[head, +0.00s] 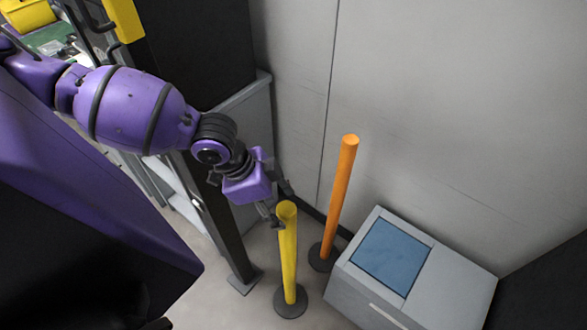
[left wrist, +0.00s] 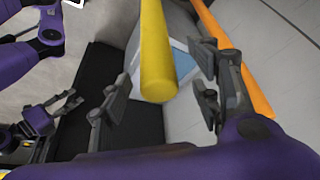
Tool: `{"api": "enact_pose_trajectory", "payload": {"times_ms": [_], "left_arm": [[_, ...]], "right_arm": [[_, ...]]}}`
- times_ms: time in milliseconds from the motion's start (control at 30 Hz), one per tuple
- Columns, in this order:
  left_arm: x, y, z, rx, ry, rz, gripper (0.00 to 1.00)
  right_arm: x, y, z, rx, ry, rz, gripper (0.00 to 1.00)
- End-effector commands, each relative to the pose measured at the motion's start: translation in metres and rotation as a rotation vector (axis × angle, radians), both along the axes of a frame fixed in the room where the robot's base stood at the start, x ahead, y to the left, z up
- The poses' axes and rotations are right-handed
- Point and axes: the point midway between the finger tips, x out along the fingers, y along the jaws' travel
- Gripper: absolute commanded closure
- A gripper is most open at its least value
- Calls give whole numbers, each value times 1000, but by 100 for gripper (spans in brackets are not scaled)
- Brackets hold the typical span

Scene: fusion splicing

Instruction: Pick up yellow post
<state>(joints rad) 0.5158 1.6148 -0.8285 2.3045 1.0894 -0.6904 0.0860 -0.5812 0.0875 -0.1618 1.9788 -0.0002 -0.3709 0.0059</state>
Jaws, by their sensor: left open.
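The yellow post (head: 289,255) stands upright on a round dark base (head: 290,303). My left gripper (head: 279,207) is beside the top of the post in the head view and is open. In the left wrist view, the yellow post (left wrist: 157,55) shows with its end between the two spread fingers of the left gripper (left wrist: 163,95). Clear gaps show on both sides, and I cannot tell whether any finger touches it. Another gripper (left wrist: 62,103), seemingly my right one, shows small at the left of the left wrist view. Its jaw state is unclear.
An orange post (head: 341,195) stands close behind and right of the yellow one, near the grey wall (head: 430,110). A grey box with a blue top panel (head: 392,257) stands to the right. A dark upright (head: 222,225) stands left of the posts.

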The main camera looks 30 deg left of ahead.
Motion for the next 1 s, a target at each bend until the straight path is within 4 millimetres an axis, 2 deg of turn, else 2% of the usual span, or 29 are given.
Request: {"api": "enact_pose_trajectory", "payload": {"times_ms": [133, 400, 733, 1000], "left_arm": [[3, -7, -17, -4, 3, 0, 43], [10, -22, -51, -3, 1, 0, 43], [12, -23, -58, 0, -2, -1, 43], [12, -23, -57, -1, -1, 0, 78]], "right_arm": [[-7, 1, -5, 0, 13, -1, 60], [-6, 4, -4, 7, 11, -6, 60], [-1, 4, -2, 9, 1, -7, 60], [-1, 3, -2, 5, 1, -6, 60]]}}
